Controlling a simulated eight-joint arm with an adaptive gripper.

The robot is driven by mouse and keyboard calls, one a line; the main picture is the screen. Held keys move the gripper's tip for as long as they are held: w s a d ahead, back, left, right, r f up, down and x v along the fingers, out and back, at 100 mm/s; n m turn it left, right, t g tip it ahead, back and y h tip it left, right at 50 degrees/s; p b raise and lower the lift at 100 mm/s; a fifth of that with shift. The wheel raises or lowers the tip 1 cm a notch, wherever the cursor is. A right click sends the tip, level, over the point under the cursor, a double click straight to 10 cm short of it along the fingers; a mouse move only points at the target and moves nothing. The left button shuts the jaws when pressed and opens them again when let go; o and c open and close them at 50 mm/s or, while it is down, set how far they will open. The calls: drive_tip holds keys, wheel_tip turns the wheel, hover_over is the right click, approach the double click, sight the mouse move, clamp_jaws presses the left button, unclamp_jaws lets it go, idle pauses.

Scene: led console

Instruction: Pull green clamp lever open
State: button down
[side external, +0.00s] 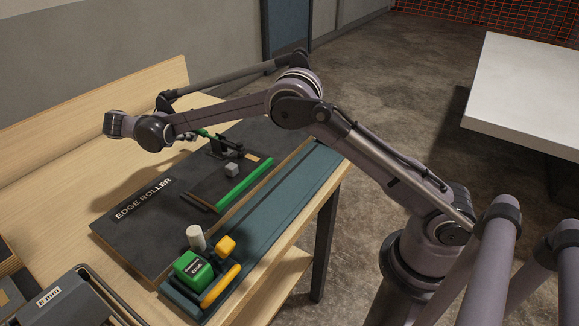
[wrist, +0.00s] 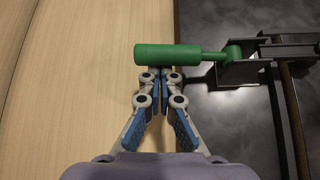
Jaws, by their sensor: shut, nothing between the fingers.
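The green clamp lever (wrist: 168,54) lies level across the top of the wrist view, its thick handle reaching left over the wood. Its thin end joins a dark metal clamp bracket (wrist: 245,72) on the black board. In the side external view the lever (side external: 203,132) shows partly behind my arm, beside the clamp (side external: 226,148). My gripper (wrist: 158,72) is shut and empty, with its fingertips together right at the lower edge of the handle. I cannot tell whether the tips touch it. In the side external view my gripper (side external: 186,136) is small and partly hidden.
A green block (side external: 194,268), white cylinder (side external: 196,237) and yellow pieces (side external: 227,246) stand at the near end. Bare wood (side external: 95,165) lies left of the board.

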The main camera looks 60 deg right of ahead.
drive_tip(key=shift+r+t, duration=0.3)
drive_tip(key=shift+s+r+m+t+h, duration=0.15)
drive_tip(key=shift+r+m+t, duration=0.3)
drive_tip(key=shift+t, duration=0.05)
drive_tip(key=shift+s+r+m+t+h, duration=0.15)
drive_tip(key=shift+r+m+t, duration=0.3)
drive_tip(key=shift+t, duration=0.05)
drive_tip(key=s+r+m+t, duration=0.1)
drive_tip(key=t, duration=0.1)
drive_tip(key=s+r+m+t+h, duration=0.1)
drive_tip(key=r+m+t, duration=0.1)
drive_tip(key=shift+s+m, duration=0.2)
drive_tip(key=shift+m, duration=0.1)
drive_tip(key=shift+s+r+m+t+h, duration=0.25)
drive_tip(key=shift+s+r+m+t, duration=0.1)
drive_tip(key=shift+s+m, duration=0.15)
drive_tip(key=shift+s+r+m+t+h, duration=0.25)
drive_tip(key=shift+s+m+t, duration=0.15)
drive_tip(key=shift+s, duration=0.3)
